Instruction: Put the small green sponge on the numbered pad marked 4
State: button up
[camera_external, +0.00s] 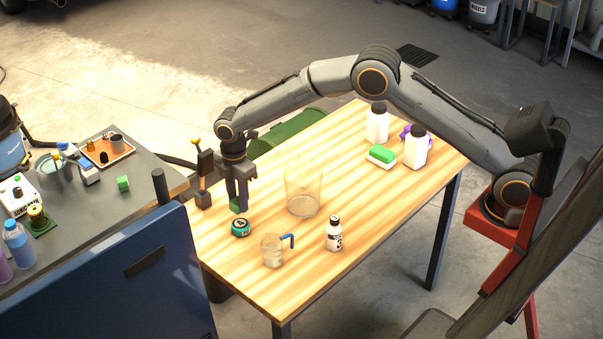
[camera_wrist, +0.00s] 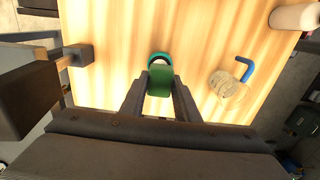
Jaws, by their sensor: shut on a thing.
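My gripper (camera_external: 238,198) is shut on a small green sponge (camera_external: 235,206), fingers pointing down over the left end of the wooden table. In the wrist view the sponge (camera_wrist: 160,82) sits between the fingertips. I cannot tell how high the sponge is above the table.
A clear glass container (camera_external: 303,195) stands right of my gripper. A glass mug with a blue handle (camera_external: 272,252) and a white bottle (camera_external: 334,234) stand nearer. A dark post (camera_external: 204,175) rises close on the left. A green-and-white sponge (camera_external: 381,155) and white bottles (camera_external: 416,150) are farther back.

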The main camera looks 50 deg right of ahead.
jog(key=shift+f+p, duration=0.65)
jog(key=shift+f, duration=1.95)
jog(key=shift+f, duration=0.15)
jog(key=o, duration=1)
